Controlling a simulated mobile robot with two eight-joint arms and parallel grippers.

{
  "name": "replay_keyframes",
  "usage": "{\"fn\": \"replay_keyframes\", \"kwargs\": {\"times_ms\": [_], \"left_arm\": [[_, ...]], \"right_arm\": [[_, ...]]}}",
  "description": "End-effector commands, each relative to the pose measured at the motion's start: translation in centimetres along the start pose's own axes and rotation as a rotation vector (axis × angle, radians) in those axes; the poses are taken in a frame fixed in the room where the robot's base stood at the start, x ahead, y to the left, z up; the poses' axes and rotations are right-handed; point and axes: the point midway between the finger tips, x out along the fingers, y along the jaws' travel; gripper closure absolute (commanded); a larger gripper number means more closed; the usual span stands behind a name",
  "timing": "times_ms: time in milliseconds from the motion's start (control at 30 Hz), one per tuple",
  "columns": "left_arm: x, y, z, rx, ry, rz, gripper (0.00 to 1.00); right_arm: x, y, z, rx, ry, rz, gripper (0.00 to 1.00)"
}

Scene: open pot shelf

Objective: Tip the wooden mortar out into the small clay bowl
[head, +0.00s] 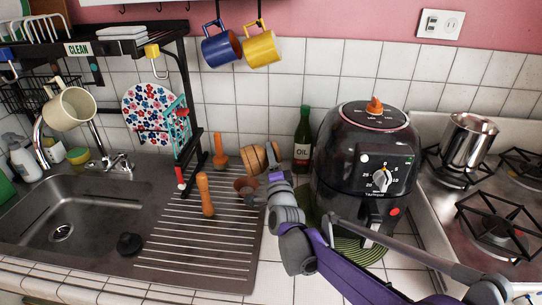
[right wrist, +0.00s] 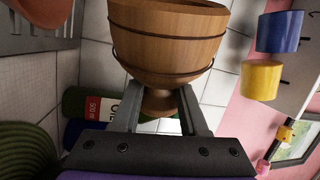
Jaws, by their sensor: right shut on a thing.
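The wooden mortar (head: 255,158) is tipped onto its side, its mouth facing left in the head view. My right gripper (head: 274,172) is shut on the mortar's narrow foot. In the right wrist view, the mortar (right wrist: 168,40) stands out beyond the two fingers (right wrist: 160,105); its inside is hidden. The small clay bowl (head: 245,186) sits on the ribbed drainboard, just below and left of the mortar. Part of the bowl (right wrist: 42,10) shows at the wrist view's top left corner. I cannot tell whether anything has fallen into it. My left gripper is not in view.
A dark oil bottle (head: 303,140) and a black air fryer (head: 366,160) stand to the right. A black rack (head: 188,100) rises behind left. Blue (head: 220,46) and yellow (head: 262,48) mugs hang above.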

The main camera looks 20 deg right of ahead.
Motion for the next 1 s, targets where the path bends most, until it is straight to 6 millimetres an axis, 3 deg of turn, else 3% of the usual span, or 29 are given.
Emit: {"fn": "replay_keyframes", "kwargs": {"times_ms": [367, 1000], "left_arm": [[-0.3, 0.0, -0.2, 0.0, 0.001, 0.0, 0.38], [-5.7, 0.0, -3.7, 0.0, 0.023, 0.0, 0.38]], "right_arm": [[0.0, -0.3, 0.0, 0.054, 0.007, 0.007, 1.0], [0.6, -3.1, -0.7, 1.286, 0.178, 0.196, 1.0]]}}
